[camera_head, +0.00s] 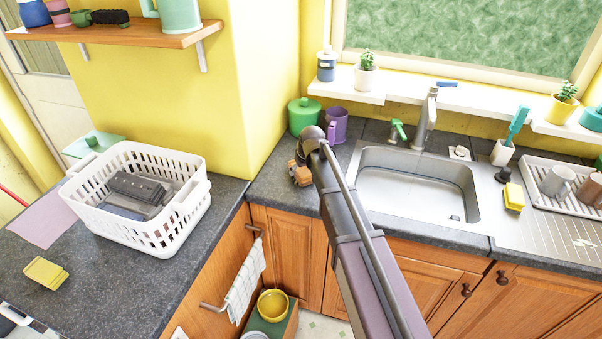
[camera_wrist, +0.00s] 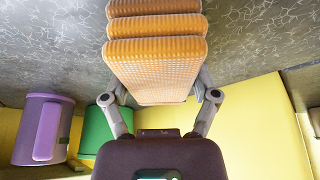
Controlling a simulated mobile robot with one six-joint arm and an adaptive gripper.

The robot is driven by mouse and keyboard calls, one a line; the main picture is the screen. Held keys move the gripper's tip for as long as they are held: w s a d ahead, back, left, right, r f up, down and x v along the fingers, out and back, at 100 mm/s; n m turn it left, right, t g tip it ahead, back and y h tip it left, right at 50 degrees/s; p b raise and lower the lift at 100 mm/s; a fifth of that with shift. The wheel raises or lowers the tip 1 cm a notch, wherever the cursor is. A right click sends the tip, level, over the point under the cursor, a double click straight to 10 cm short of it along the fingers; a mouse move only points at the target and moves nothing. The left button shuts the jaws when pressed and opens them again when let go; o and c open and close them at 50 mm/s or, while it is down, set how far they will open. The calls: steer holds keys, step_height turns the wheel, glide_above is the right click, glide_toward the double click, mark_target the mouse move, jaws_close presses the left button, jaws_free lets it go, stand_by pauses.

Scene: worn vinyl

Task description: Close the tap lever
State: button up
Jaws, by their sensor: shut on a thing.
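The steel tap (camera_head: 428,118) stands behind the sink. Its blue lever (camera_head: 447,85) is at the top, sticking out to the right and roughly level. My gripper (camera_wrist: 160,90) is shut on an orange ribbed block (camera_wrist: 155,70) that looks like stacked sponges. The block also shows in the head view (camera_head: 300,174), over the counter left of the sink. My gripper is apart from the tap, to its left. My arm hides most of the gripper in the head view. The tap is not in the wrist view.
A purple mug (camera_head: 337,124) and green pot (camera_head: 304,117) stand close to my gripper. A green-topped dispenser (camera_head: 397,131) stands left of the tap. The sink basin (camera_head: 420,188) looks empty. A windowsill (camera_head: 480,107) with plants runs behind the tap. A white basket (camera_head: 150,225) stands left.

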steer(key=shift+f, duration=0.15)
steer(key=o, duration=0.9)
steer(key=shift+c, duration=0.2)
steer(key=p+v, duration=1.1)
steer(key=v, duration=0.1)
stand_by(0.4)
steer(key=shift+s, duration=0.1)
stand_by(0.5)
steer(key=s+d+m+g+h, duration=0.1)
steer(key=s+d+m+g, duration=0.1)
steer(key=s+d, duration=0.6)
steer(key=s+d+f+m+g+h, duration=0.1)
steer(key=s+d+m, duration=0.2)
steer(key=s+d, duration=0.6)
steer(key=s, duration=0.7)
steer(key=shift+d+m+g, duration=0.25)
steer(key=shift+m+g, duration=0.15)
steer(key=shift+w+f, duration=0.1)
steer(key=shift+f, duration=0.15)
steer(key=c, duration=0.5)
jaws_close()
